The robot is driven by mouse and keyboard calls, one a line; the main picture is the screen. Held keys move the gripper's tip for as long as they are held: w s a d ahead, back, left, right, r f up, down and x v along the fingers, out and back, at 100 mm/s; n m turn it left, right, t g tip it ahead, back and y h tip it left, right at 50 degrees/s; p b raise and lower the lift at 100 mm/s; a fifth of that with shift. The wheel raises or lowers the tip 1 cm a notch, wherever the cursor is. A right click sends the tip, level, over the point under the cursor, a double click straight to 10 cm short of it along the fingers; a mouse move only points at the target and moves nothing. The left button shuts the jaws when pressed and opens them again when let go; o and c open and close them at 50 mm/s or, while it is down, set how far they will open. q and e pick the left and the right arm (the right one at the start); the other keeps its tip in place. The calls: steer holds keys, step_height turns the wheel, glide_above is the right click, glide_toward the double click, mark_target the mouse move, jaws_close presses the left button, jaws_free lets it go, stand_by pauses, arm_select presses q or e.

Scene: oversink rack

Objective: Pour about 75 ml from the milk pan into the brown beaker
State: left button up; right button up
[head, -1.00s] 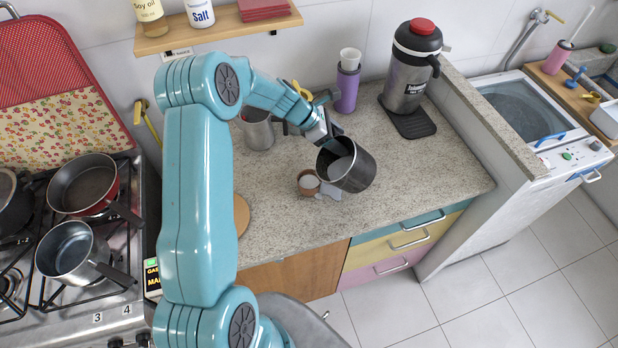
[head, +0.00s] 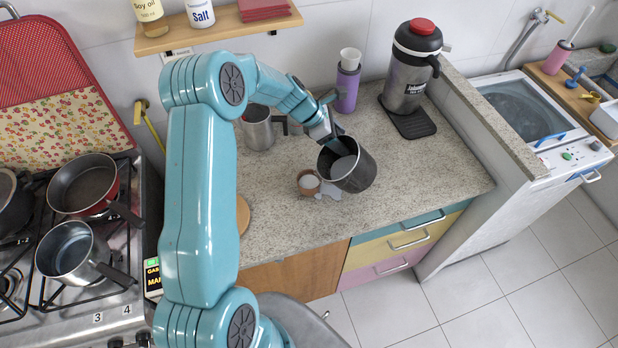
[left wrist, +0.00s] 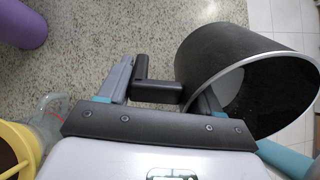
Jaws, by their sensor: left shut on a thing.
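The dark milk pan (head: 359,172) is held by my left gripper (head: 326,133), above the counter. The pan is tilted, its mouth facing left toward the beaker, with pale liquid (head: 343,166) inside. In the left wrist view, the gripper (left wrist: 162,92) is shut on the pan's black handle, and the pan (left wrist: 225,62) shows at right. The small brown beaker (head: 308,190) stands on the counter just left of the pan's mouth, with white content inside. A whitish patch lies on the counter right of the beaker, partly behind the pan. No falling stream is clear. My right gripper is not in view.
A metal jug (head: 257,130) stands behind my left forearm. A purple cup holder (head: 346,88) and a large flask (head: 410,68) stand at the back. The stove (head: 75,285) with pans is at left. The counter's right front (head: 435,185) is clear.

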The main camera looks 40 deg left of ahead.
arm_select(q)
steer(key=shift+w+d+f+g+y, duration=0.6)
steer(key=shift+w+f+g, duration=0.1)
steer(key=shift+w+f, duration=0.05)
steer(key=shift+w+d+f+g+y, duration=0.1)
steer(key=shift+w+d+g+y, duration=0.2)
steer(key=shift+w+g, duration=0.15)
steer(key=shift+w+d+f+g+y, duration=0.3)
steer(key=shift+w+d+g+y, duration=0.35)
steer(key=shift+g, duration=0.3)
steer(key=shift+w+d+f+g+y, duration=0.25)
steer(key=shift+w+f+g+y, duration=0.15)
steer(key=shift+w+g+y, duration=0.25)
steer(key=shift+s+d+g, duration=0.1)
steer(key=shift+g, duration=0.15)
steer(key=shift+f, duration=0.1)
